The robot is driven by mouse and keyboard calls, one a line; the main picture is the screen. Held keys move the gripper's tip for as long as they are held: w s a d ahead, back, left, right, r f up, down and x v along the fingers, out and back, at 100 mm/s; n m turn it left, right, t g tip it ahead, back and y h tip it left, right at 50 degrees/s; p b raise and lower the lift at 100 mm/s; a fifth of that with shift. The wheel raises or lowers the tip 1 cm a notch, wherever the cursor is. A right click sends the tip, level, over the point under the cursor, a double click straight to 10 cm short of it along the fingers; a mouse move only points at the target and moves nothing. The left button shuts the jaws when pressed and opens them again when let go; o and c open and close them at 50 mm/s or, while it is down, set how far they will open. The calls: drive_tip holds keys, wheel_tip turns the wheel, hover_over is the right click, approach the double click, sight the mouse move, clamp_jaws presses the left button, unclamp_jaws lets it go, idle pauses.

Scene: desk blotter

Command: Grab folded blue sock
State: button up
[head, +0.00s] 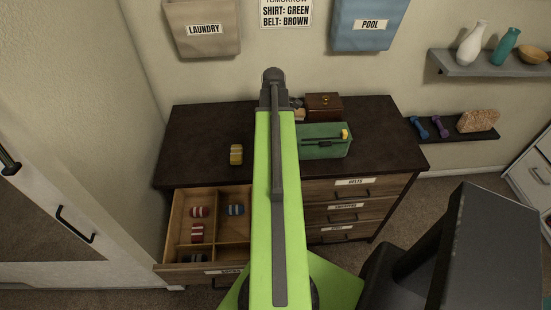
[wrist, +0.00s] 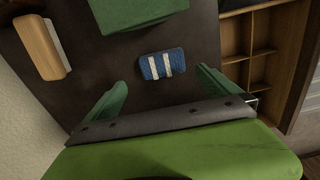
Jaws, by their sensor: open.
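A folded blue sock with white stripes (wrist: 162,64) lies on the dark dresser top in the wrist view. My gripper (wrist: 168,82) is open and empty. Its green fingers stand apart to the left and right of the sock, which lies just past the fingertips. I see no contact. In the head view my arm hides this spot and the jaws. Another blue folded sock (head: 236,210) lies in the open drawer (head: 215,240).
A green box (head: 325,153) and a small wooden box (head: 323,107) stand right of my arm. Several red-striped socks (head: 199,212) lie in the drawer. A brown-backed pale item (wrist: 40,48) lies at the wrist view's left.

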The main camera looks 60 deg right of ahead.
drive_tip(key=shift+f, duration=0.15)
drive_tip(key=f+b, duration=0.5)
drive_tip(key=shift+s+a+f, duration=0.15)
drive_tip(key=shift+s+f, duration=0.05)
drive_tip(key=shift+s, duration=0.1)
drive_tip(key=shift+r, duration=0.2)
drive_tip(key=c, duration=1.3)
drive_tip(key=shift+r, duration=0.1)
wheel_tip(320, 180, up, 10)
drive_tip(key=p, duration=1)
